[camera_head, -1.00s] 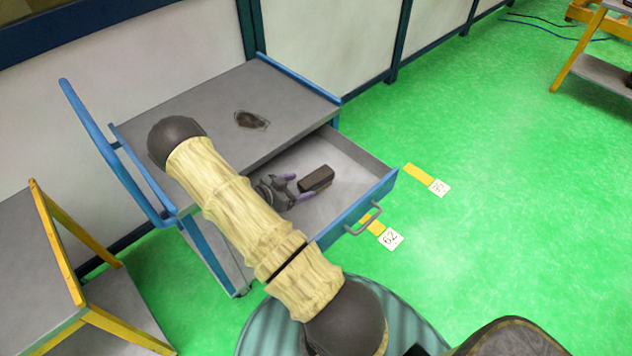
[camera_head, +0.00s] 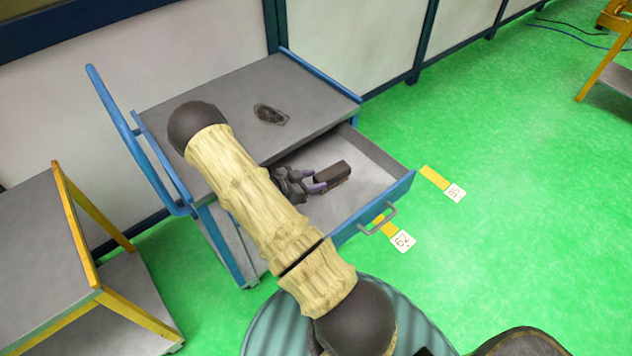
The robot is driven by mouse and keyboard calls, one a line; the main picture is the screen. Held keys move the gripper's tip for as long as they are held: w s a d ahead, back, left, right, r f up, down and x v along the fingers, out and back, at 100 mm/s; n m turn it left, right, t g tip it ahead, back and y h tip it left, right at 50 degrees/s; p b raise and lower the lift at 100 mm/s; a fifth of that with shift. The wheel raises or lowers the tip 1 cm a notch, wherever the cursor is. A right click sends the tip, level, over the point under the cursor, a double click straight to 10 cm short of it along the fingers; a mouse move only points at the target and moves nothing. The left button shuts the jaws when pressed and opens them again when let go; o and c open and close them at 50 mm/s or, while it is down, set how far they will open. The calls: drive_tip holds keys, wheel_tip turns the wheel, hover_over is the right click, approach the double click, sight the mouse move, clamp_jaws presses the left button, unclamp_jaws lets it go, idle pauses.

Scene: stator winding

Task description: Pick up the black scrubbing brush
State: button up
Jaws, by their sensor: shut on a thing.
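The black scrubbing brush (camera_head: 335,173), a small dark brown-black block in this view, is in the open drawer (camera_head: 372,190) of the blue and grey cart. My gripper (camera_head: 319,181), with purple-tipped fingers, is at the brush's left end and shut on it. My arm hides part of the drawer's left side. I cannot tell whether the brush touches the drawer floor.
A dark flat item (camera_head: 270,114) lies on the cart top (camera_head: 225,108). The drawer's walls and its front with a handle (camera_head: 380,217) stand around the brush. A yellow-framed table (camera_head: 75,225) is at left. The green floor at right is mostly clear.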

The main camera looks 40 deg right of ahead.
wheel_tip(320, 180, up, 9)
idle(0.3)
idle(0.5)
